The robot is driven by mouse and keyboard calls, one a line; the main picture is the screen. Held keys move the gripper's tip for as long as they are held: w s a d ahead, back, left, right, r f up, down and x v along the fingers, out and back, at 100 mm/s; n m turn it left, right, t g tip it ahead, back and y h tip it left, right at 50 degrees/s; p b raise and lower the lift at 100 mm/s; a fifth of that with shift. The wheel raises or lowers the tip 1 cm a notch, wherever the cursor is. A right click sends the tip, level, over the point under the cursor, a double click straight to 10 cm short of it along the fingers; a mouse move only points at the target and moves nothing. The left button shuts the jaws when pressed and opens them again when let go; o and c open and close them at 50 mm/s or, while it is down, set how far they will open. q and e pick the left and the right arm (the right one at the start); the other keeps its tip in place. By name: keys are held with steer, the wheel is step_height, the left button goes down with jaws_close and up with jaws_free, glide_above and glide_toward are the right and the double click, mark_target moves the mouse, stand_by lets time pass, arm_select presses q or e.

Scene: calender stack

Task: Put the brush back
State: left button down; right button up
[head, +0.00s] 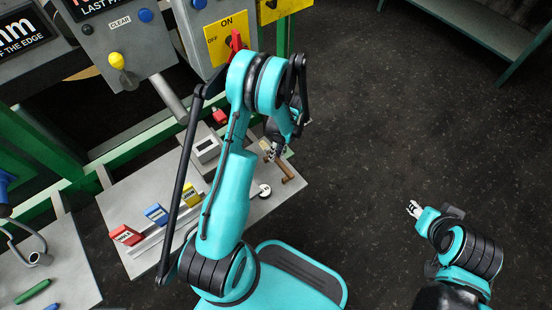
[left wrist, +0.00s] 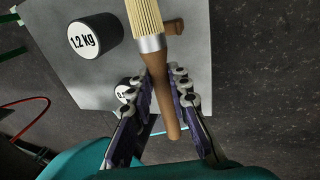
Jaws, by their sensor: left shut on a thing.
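The brush is in my left gripper. In the left wrist view, its cream bristles (left wrist: 145,15) and metal ferrule point to the top, and its brown wooden handle (left wrist: 158,80) runs between the fingers. My left gripper (left wrist: 165,95) is shut on this handle, above a grey table (left wrist: 195,60). In the head view my left gripper (head: 273,150) is at the table's right end, partly hidden by my arm; the brush is hard to make out there. A brown wooden piece (head: 287,172) lies or stands close below it. My right gripper (head: 414,209) is over the floor, away from the table.
A black 1.2 kg weight (left wrist: 95,38) and a smaller weight (left wrist: 125,92) stand on the table. Red (head: 125,235), blue (head: 156,214) and yellow (head: 188,194) blocks line a rail. A grey box (head: 207,149) sits behind. A control panel (head: 225,35) stands at the back.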

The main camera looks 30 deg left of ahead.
arm_select(q)
step_height(320, 180, down, 2)
steer(key=shift+f+b, duration=0.1)
steer(key=shift+b, duration=0.2)
arm_select(e)
steer(key=shift+f, duration=0.5)
arm_select(q)
steer(key=shift+f, duration=0.45)
steer(key=c, duration=1.4)
jaws_free()
steer(key=shift+c, duration=0.2)
